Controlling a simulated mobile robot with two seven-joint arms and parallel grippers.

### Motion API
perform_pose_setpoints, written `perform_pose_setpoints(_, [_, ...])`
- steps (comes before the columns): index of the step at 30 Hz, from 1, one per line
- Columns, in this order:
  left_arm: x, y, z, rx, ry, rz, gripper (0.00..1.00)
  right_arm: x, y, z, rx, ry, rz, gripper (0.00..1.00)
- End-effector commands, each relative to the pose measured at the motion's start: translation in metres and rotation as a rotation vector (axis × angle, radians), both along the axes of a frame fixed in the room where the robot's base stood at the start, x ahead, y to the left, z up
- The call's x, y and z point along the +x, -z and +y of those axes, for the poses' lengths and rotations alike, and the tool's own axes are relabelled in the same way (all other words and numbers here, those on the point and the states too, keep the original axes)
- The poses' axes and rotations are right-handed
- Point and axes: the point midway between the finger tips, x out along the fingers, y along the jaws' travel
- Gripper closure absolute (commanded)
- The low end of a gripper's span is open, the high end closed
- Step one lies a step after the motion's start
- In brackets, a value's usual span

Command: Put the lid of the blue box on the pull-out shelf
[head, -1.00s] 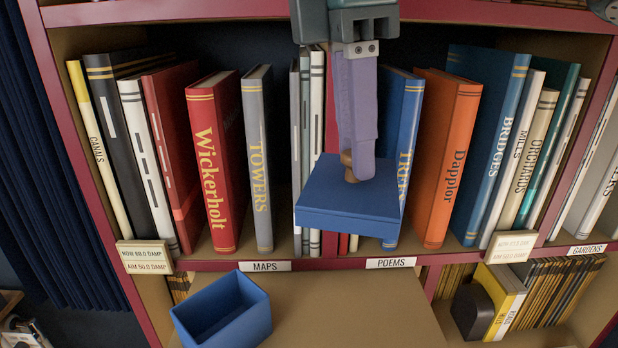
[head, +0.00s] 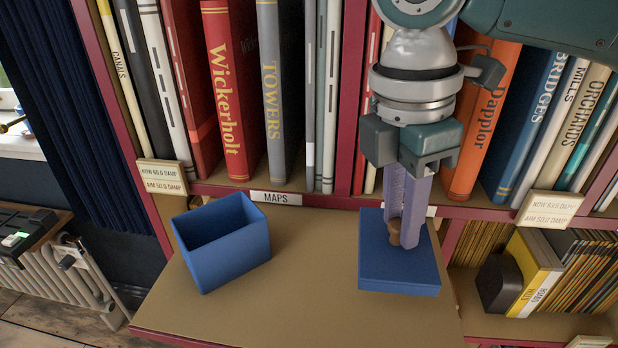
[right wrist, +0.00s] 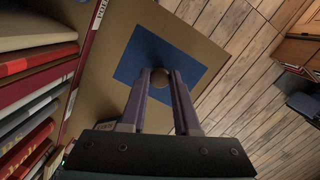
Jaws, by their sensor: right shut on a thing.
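The blue lid (head: 385,276) is a flat square with a round brown knob (head: 395,232). My right gripper (head: 403,228) comes down from above and is shut on this knob. The lid is level, over the right part of the tan pull-out shelf (head: 300,290); I cannot tell whether it touches the surface. The right wrist view shows the lid (right wrist: 145,52) under the purple fingers (right wrist: 160,78), with the knob at their tips. The open blue box (head: 228,252) stands on the left part of the shelf, apart from the lid. My left gripper is not in view.
Upright books such as Wickerholt (head: 229,100) and Dapplor (head: 484,120) fill the bookcase behind. Yellow and dark books (head: 535,270) stand in the compartment at lower right. The shelf is bare between box and lid. A radiator (head: 68,275) stands at left.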

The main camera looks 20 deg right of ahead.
Motion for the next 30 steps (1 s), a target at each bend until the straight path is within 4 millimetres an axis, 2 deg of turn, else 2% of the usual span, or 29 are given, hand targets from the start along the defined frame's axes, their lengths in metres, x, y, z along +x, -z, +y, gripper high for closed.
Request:
perform_pose_setpoints(9, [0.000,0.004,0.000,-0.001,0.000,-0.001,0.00,-0.001,0.042,0.000,-0.002,0.000,0.004,1.00])
perform_pose_setpoints(22, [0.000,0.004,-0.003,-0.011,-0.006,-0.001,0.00,0.000,0.049,0.000,-0.001,0.000,0.000,1.00])
perform_pose_setpoints(23, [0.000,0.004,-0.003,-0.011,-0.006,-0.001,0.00,0.000,0.049,0.000,-0.001,0.000,0.000,0.67])
perform_pose_setpoints(30, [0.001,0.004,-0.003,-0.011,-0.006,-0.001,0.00,0.000,0.049,0.000,-0.001,0.000,0.000,0.40])
